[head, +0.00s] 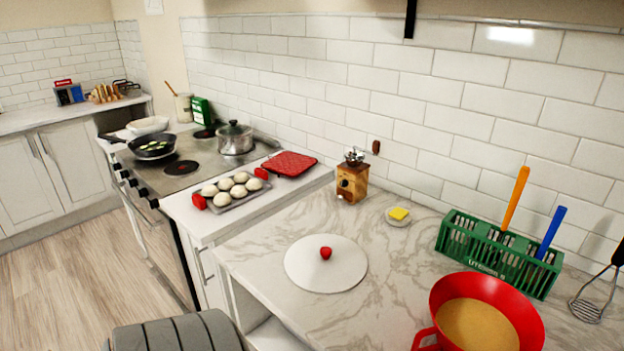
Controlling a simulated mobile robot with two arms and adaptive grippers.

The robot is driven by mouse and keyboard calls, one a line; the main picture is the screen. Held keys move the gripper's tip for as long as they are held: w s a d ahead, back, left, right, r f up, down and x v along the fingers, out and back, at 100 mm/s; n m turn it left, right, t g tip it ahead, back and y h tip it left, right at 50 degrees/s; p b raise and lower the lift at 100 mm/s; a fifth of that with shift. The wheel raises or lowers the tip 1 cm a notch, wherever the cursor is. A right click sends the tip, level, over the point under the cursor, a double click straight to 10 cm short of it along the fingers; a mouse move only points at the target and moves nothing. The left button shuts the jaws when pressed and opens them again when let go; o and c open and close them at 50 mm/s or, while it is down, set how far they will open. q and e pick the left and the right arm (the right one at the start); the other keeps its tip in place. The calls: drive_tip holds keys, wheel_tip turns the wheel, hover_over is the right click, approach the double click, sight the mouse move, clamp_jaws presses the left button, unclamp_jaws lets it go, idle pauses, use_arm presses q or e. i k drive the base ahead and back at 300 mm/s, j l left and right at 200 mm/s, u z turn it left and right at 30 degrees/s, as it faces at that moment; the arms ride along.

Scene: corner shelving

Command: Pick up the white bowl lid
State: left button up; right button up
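The white bowl lid (308,277) is a flat white disc with a small red knob (326,253) at its middle. It lies flat on the marble counter (262,236), near the counter's front left part, with nothing on top of it. Neither of my grippers shows in the head view. Only a grey ribbed part, apparently mine, shows at the bottom left, apart from the lid.
A red bowl (437,302) with tan contents stands right of the lid. A tray of buns (243,197) lies to the left. Counter around the lid is clear.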

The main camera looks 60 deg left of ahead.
sight(324, 264)
drive_tip(key=u, duration=1.75)
drive_tip(key=i+j+u, duration=0.1)
drive_tip(key=j+u, duration=0.3)
drive_tip(key=j, duration=0.8)
